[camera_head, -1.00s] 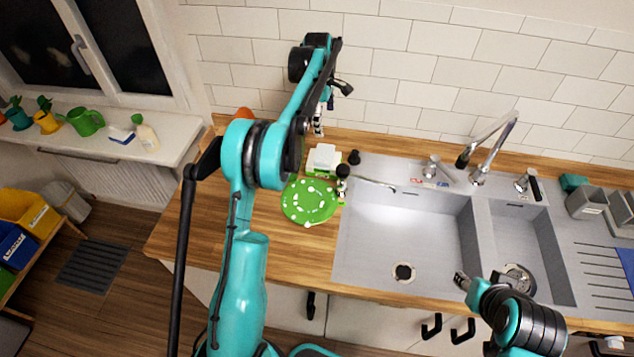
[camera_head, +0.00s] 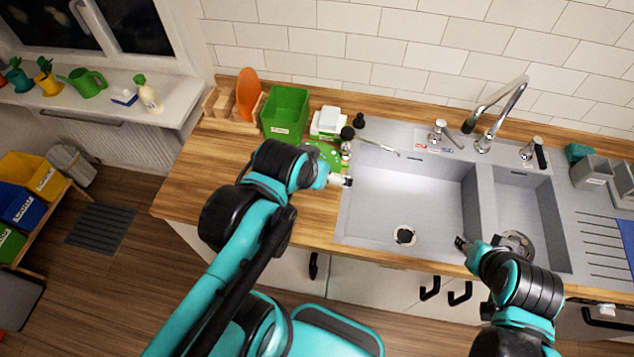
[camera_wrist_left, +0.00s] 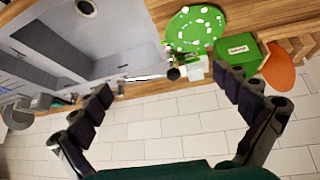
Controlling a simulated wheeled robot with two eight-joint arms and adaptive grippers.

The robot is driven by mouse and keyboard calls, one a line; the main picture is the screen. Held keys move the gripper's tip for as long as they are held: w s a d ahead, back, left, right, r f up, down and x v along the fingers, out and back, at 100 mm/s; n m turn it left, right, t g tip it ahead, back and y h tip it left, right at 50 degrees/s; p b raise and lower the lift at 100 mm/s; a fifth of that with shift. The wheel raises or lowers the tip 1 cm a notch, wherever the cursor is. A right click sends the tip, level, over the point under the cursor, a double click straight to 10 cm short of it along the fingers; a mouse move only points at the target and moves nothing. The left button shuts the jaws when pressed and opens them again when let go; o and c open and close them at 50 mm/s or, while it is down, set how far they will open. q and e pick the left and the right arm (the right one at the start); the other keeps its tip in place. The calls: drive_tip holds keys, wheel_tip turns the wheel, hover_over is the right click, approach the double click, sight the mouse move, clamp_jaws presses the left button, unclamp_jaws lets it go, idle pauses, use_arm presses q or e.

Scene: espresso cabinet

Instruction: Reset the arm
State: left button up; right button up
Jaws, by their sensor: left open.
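My left arm (camera_head: 245,250) comes in from the lower left and is folded over the wooden counter's front part. My left gripper (camera_wrist_left: 166,85) is open in the left wrist view, its two black fingers spread wide with nothing held between them. In the head view its jaws do not show clearly. My right gripper (camera_head: 462,244) is small at the sink's front edge, and its jaws are too small to read.
A green round board (camera_wrist_left: 195,28) lies left of the sink (camera_head: 405,200), partly hidden by my arm in the head view. A green box (camera_head: 286,113), an orange oval (camera_head: 248,92) and white containers (camera_head: 327,122) stand by the wall. The left counter is mostly clear.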

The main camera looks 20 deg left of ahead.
use_arm(q)
drive_tip(key=shift+s+d+f+m, duration=0.15)
drive_tip(key=shift+s+f+m, duration=0.45)
drive_tip(key=shift+s+f, duration=0.3)
drive_tip(key=shift+f, duration=0.1)
wheel_tip(320, 180, down, 14)
drive_tip(key=b, duration=1.4)
